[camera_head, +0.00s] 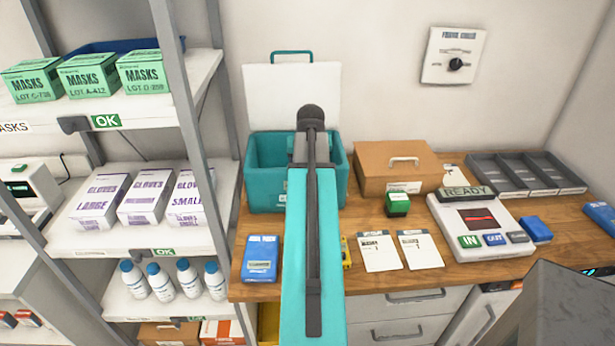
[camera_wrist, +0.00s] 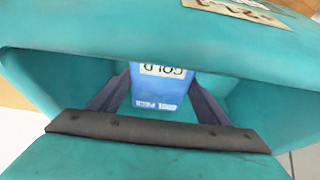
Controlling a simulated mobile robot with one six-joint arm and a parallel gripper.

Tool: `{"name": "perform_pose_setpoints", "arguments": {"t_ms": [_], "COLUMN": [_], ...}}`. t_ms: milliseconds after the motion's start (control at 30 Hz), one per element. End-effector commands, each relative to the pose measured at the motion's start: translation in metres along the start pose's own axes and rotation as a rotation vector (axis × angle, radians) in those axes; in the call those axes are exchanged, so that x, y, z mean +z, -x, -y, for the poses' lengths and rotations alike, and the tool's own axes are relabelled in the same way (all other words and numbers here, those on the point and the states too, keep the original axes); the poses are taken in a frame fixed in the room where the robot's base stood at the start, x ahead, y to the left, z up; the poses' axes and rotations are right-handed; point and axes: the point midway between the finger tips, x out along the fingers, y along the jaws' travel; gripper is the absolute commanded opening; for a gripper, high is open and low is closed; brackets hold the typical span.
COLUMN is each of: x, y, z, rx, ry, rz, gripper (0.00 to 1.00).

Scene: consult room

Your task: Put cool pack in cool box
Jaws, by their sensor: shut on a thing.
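The cool box (camera_head: 266,170) is a teal box on the wooden counter, open, with its white lid (camera_head: 290,95) raised at the back. My teal and dark arm crosses in front of it in the head view and hides part of its opening. In the wrist view my gripper (camera_wrist: 160,82) has its dark fingers shut on the blue cool pack (camera_wrist: 155,98), which has a pale label. Teal walls of the cool box (camera_wrist: 40,85) surround the fingers and pack. I cannot tell whether the pack touches the box floor. The held pack is hidden in the head view.
A blue pack (camera_head: 261,258) lies on the counter left of my arm. A brown case (camera_head: 398,168), a green-topped block (camera_head: 397,204), cards (camera_head: 419,250) and a white device (camera_head: 482,228) stand to the right. Shelves (camera_head: 140,110) with boxes and bottles stand close on the left.

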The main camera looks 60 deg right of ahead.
Motion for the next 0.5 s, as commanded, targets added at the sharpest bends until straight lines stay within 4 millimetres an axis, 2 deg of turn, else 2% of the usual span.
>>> {"name": "perform_pose_setpoints", "arguments": {"t_ms": [500], "x": [0.013], "y": [-0.031], "z": [0.001], "rx": [0.000], "ry": [0.001], "rz": [-0.001], "gripper": [0.35]}}
